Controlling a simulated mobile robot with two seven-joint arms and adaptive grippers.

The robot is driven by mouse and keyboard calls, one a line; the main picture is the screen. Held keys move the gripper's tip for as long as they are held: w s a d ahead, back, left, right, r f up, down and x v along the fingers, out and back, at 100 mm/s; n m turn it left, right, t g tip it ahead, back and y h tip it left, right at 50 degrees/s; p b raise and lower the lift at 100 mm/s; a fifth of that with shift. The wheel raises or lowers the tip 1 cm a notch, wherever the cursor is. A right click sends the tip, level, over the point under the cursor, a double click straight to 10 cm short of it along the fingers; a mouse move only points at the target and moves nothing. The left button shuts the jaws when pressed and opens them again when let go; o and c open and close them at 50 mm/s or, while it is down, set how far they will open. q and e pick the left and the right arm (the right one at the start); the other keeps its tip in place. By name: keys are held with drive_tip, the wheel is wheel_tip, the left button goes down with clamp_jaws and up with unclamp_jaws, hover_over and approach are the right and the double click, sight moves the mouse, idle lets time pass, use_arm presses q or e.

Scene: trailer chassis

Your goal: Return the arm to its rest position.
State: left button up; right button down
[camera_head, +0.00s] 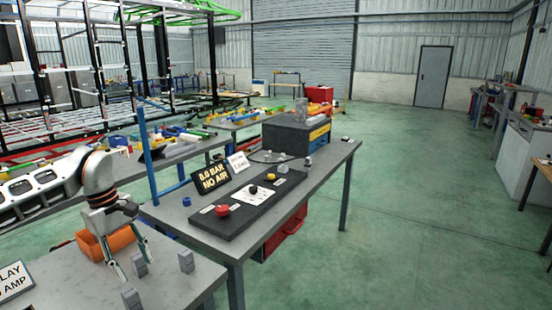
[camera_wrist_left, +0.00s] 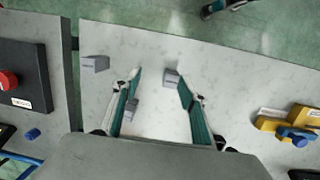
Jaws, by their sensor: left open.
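My left gripper (camera_head: 137,270) is open above the near grey table (camera_head: 185,292); its spread fingers also show in the left wrist view (camera_wrist_left: 160,76). Small grey blocks stand on this table: one by the fingers (camera_head: 139,264), one to the right (camera_head: 186,261) and one nearer me (camera_head: 131,298). In the wrist view one block (camera_wrist_left: 171,78) appears close to a fingertip, another (camera_wrist_left: 131,108) near the other finger, and a third (camera_wrist_left: 94,63) off to the left. No block looks gripped. A dark and teal part at the wrist view's top edge may be my right gripper.
An orange bin (camera_head: 120,239) is right behind the left gripper. A sign (camera_head: 14,281) stands at the lower left. The neighbouring table (camera_head: 320,168) carries a panel with a red button (camera_head: 222,210) and a dark case (camera_head: 290,138). Green floor (camera_head: 420,230) is open at right.

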use_arm(q)
drive_tip(key=s+d+f+n+g+h, duration=0.1)
drive_tip(key=s+d+f+h, duration=0.25)
drive_tip(key=d, duration=0.95)
drive_tip(key=s+d+f+n+h, duration=0.2)
drive_tip(key=d+f+h, duration=0.2)
drive_tip(key=d, duration=0.8)
drive_tip(key=s+d+r+n+t+h, duration=0.1)
drive_tip(key=d+r+n+t+h, duration=0.1)
drive_tip(key=d+n+h, duration=0.35)
drive_tip(key=s+d+r+n+t+h, duration=0.1)
drive_tip(key=s+d+n+t+h, duration=0.15)
drive_tip(key=d+n, duration=0.5)
drive_tip(key=a+f+n+t+y, duration=0.5)
drive_tip(key=a+f+n+t, duration=0.15)
drive_tip(key=n, duration=0.75)
drive_tip(key=a+f+n+t+y, duration=0.5)
drive_tip(key=f+n+t, duration=0.15)
drive_tip(key=n, duration=0.75)
drive_tip(key=s+a+f+n+g+y, duration=0.2)
drive_tip(key=s+a+f+n+g, duration=0.1)
drive_tip(key=s+f+n, duration=0.3)
drive_tip(key=s+a+f+n+g+y, duration=0.3)
drive_tip(key=s+a+f+n, duration=0.2)
drive_tip(key=s+f, duration=0.4)
wheel_tip(320, 180, down, 3)
drive_tip(key=shift+a+r+n+y, duration=0.2)
drive_tip(key=shift+a+n+y, duration=0.2)
drive_tip(key=shift+a, duration=0.3)
